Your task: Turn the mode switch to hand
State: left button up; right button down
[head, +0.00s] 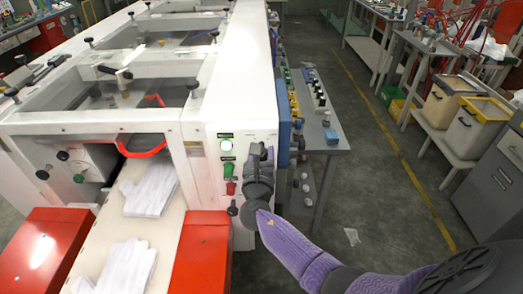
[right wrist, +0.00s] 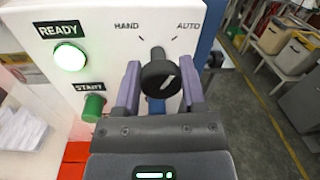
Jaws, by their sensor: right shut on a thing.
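The mode switch (right wrist: 160,75) is a black knob with a white mark, on a white panel between the printed words HAND on the left and AUTO on the right. I cannot tell for certain which word it points to. My right gripper (right wrist: 155,88) has its two purple-grey fingers on either side of the knob and is shut on it. In the head view my right gripper (head: 262,163) is at the right side of the machine's front panel and hides the switch. My left gripper is not in view.
A lit white READY lamp (right wrist: 70,55) and a green START button (right wrist: 94,107) sit left of the switch. A red button (head: 231,188) is below the green one. White gloves (head: 150,190) lie on the machine's bed between red covers (head: 45,250). The aisle at right is clear.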

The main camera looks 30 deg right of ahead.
jog(key=n+p, duration=0.1)
jog(key=n, duration=0.2)
jog(key=shift+n, duration=0.4)
jog(key=n+p, duration=0.2)
jog(key=n, duration=0.1)
jog(key=shift+n+t, duration=0.4)
jog(key=n, duration=0.3)
jog(key=shift+y+p, duration=0.3)
jog(key=shift+p, duration=0.1)
jog(key=shift+f+n+t+p, duration=0.15)
jog(key=shift+n+t+p, duration=0.3)
jog(key=shift+n, duration=1.95)
jog(key=shift+c, duration=0.9)
grip_release()
jog(key=shift+a, duration=0.1)
